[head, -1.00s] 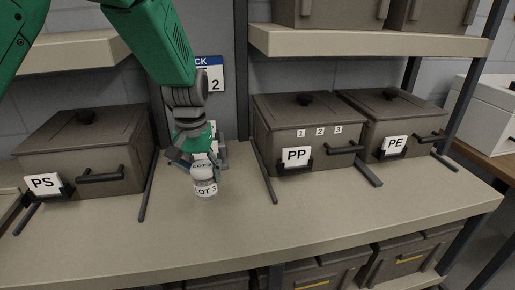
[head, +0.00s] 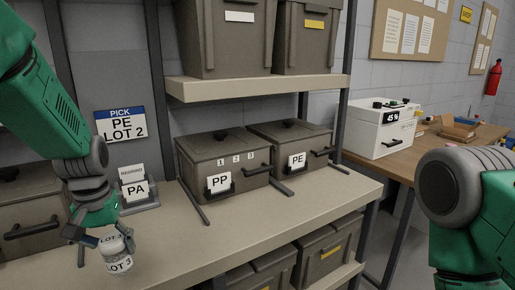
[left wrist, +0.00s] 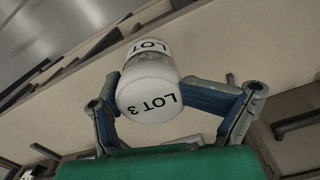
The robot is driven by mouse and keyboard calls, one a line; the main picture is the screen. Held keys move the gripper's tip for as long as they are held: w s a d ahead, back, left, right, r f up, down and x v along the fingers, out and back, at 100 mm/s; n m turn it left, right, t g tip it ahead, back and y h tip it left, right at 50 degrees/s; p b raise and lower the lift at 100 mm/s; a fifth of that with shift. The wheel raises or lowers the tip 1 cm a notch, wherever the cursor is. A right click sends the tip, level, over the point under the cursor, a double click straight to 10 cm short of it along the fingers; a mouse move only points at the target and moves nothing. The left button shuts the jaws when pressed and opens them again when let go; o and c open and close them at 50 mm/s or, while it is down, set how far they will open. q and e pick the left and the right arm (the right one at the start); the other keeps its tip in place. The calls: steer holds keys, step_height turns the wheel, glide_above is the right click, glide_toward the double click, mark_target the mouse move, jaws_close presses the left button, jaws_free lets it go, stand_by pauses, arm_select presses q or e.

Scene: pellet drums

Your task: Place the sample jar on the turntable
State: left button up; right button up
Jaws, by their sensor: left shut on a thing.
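The sample jar (head: 119,262) is white with a clear band and reads "LOT 3". I cannot make out a turntable in either view.
A "PE LOT 2" sign (head: 120,125) hangs behind a PA card holder (head: 138,190). A white box showing "45 %" (head: 381,128) stands on a wooden table (head: 410,160) at right.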

mark_target(115, 265)
arm_select(q)
steer(key=s+d+f, duration=0.2)
steer(key=shift+s+d+m, duration=0.1)
steer(key=shift+s+m, duration=0.2)
steer(key=s+d+f+m, duration=0.3)
steer(key=s+d+f, duration=0.2)
steer(key=s+f, duration=0.35)
step_height(115, 265, down, 7)
steer(key=b, duration=0.7)
steer(key=shift+s+d+b, duration=0.3)
steer(key=shift+b, duration=0.1)
steer(key=shift+a+f+b, duration=0.1)
steer(key=shift+f+b, duration=0.25)
steer(key=shift+f, duration=0.1)
arm_select(e)
step_height(115, 265, down, 8)
steer(key=shift+w+a+f, duration=0.15)
steer(key=shift+a+f, duration=0.05)
